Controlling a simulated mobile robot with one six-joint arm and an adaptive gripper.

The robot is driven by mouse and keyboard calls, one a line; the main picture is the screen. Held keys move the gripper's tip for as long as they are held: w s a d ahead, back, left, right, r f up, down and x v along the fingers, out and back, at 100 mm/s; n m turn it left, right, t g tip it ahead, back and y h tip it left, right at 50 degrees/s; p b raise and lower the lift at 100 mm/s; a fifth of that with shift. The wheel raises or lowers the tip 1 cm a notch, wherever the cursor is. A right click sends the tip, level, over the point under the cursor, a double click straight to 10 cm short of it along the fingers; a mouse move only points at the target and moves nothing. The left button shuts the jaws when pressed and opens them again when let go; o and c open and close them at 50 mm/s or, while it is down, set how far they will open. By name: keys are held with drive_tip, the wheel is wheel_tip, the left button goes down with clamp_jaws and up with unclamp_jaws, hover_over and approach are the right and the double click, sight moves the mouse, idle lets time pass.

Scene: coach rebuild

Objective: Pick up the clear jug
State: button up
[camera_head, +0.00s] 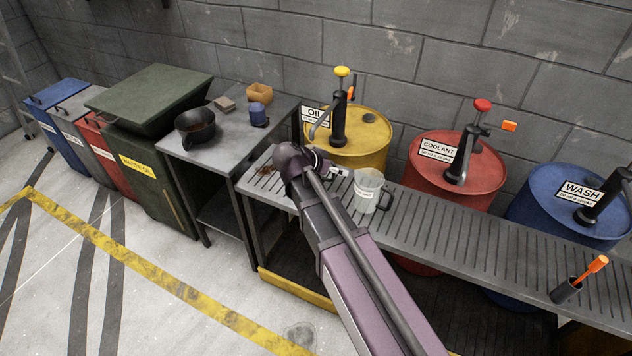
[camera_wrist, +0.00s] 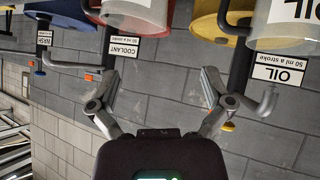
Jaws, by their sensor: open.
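The clear jug (camera_head: 369,188) stands upright on the slatted grey bench in the head view, with a small label on its side and a dark handle at its right. My gripper (camera_head: 338,171) is just left of it, partly hidden by my arm. In the upside-down wrist view, a translucent labelled jug (camera_wrist: 150,17) shows at the top, beyond the fingertips. My gripper (camera_wrist: 158,84) is open there, with nothing between its fingers. A second translucent vessel labelled OIL (camera_wrist: 284,30) shows at the top right of the wrist view. I cannot pick it out in the head view.
Yellow oil (camera_head: 368,145), red coolant (camera_head: 474,180) and blue wash (camera_head: 548,200) drums with hand pumps stand behind the slatted bench (camera_head: 500,260). An orange-handled tool in a dark holder (camera_head: 566,290) is at its right end. A side table (camera_head: 236,150) and bins stand left.

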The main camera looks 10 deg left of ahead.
drive_tip(key=w+a+f+m+t+b, duration=0.1)
drive_tip(key=a+b, duration=0.4)
drive_tip(key=a, duration=0.6)
drive_tip(key=f+t, duration=0.1)
drive_tip(key=t, duration=0.1)
drive_tip(key=shift+w+m+t, duration=0.2)
drive_tip(key=shift+m+t, duration=0.1)
drive_tip(key=shift+t, duration=0.1)
drive_tip(key=shift+f, duration=0.1)
drive_tip(key=b+x, duration=0.3)
drive_tip(key=x, duration=0.5)
drive_tip(key=shift+w+d, duration=0.2)
drive_tip(key=shift+b+x, duration=1.05)
drive_tip(key=shift+x, duration=1.6)
drive_tip(key=shift+d, duration=0.1)
